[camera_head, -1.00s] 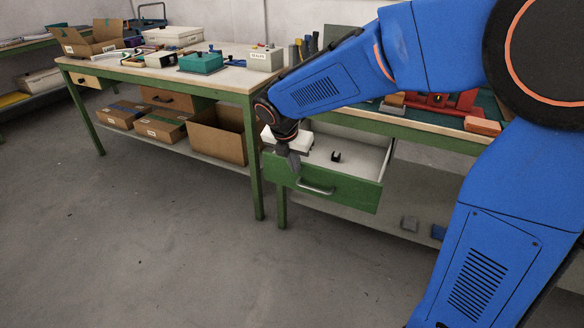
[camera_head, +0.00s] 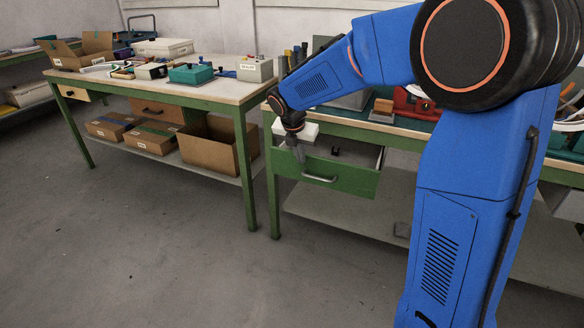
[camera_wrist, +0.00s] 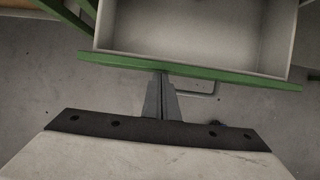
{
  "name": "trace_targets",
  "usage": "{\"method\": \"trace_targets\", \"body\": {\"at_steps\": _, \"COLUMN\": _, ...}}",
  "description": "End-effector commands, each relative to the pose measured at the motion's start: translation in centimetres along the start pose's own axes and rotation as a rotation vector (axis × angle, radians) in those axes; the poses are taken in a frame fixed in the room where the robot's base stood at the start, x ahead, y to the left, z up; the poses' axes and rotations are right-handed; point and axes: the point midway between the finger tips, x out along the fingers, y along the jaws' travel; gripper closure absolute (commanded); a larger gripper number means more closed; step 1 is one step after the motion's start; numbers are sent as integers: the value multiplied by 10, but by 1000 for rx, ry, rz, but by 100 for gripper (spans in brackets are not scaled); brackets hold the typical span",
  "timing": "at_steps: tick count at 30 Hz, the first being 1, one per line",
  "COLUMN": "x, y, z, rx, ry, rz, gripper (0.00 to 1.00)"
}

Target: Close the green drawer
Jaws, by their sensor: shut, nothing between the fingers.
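The green drawer (camera_head: 345,177) under the right-hand workbench is partly open, and a strip of its pale inside shows behind the front. Its grey bar handle (camera_head: 320,179) is on the front; the handle also shows in the wrist view (camera_wrist: 282,87). My gripper (camera_head: 300,158) is shut and empty, pointing down at the left part of the drawer front, left of the handle. The visible drawer floor there is bare.
The right workbench has a green frame and a lower shelf (camera_head: 330,214). A second bench (camera_head: 130,82) stands to the left, with cardboard boxes (camera_head: 208,148) on its shelf. A red item (camera_head: 412,103) lies on the right bench top. The floor in front is clear.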

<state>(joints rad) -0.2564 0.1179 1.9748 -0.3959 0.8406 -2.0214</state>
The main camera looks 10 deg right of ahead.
Motion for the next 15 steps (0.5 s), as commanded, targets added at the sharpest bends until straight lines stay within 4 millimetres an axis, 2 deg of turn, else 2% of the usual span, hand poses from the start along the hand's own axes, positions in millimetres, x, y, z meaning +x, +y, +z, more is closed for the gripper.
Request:
{"method": "trace_targets", "body": {"at_steps": 1, "x": 7, "y": -1, "z": 15, "rx": 5, "ry": 1, "rz": -2, "gripper": 100}}
{"method": "trace_targets", "body": {"at_steps": 6, "x": 24, "y": -1, "z": 58, "rx": 4, "ry": 0, "rz": -2, "gripper": 100}}
{"method": "trace_targets", "body": {"at_steps": 15, "x": 47, "y": 0, "z": 117, "rx": 1, "ry": -1, "rz": -1, "gripper": 100}}
